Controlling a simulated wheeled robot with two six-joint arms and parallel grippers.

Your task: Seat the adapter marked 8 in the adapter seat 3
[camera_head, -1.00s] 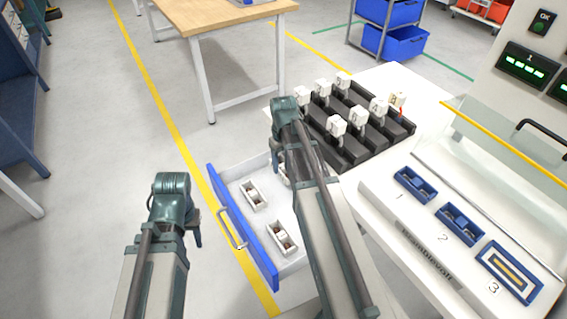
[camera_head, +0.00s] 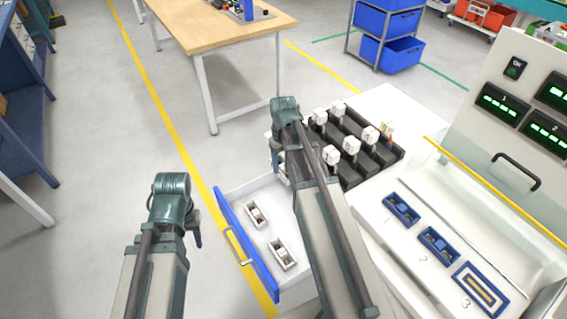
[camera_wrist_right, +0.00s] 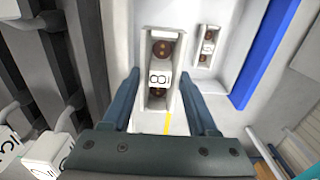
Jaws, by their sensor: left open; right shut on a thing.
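My right gripper (camera_wrist_right: 158,82) is shut on a white adapter (camera_wrist_right: 160,100), whose face carries a mark like an 8 seen sideways and which has round brown contacts. The drawer is behind it. In the head view my right arm hides most of this adapter. Adapter seat 3 (camera_head: 480,291) is a blue-framed plate with a tan inner outline, on the console's white deck at lower right; nothing stands in it. My left gripper (camera_head: 196,232) hangs open and empty to the left of the drawer.
The open drawer (camera_head: 243,230) has a blue front and holds two white pieces (camera_head: 257,214) (camera_head: 283,254). A black rack (camera_head: 376,152) with several white-headed plugs stands behind my right arm. Seats 1 (camera_head: 401,209) and 2 (camera_head: 438,245) line the deck. A yellow-edged clear cover (camera_head: 490,195) stands raised behind them.

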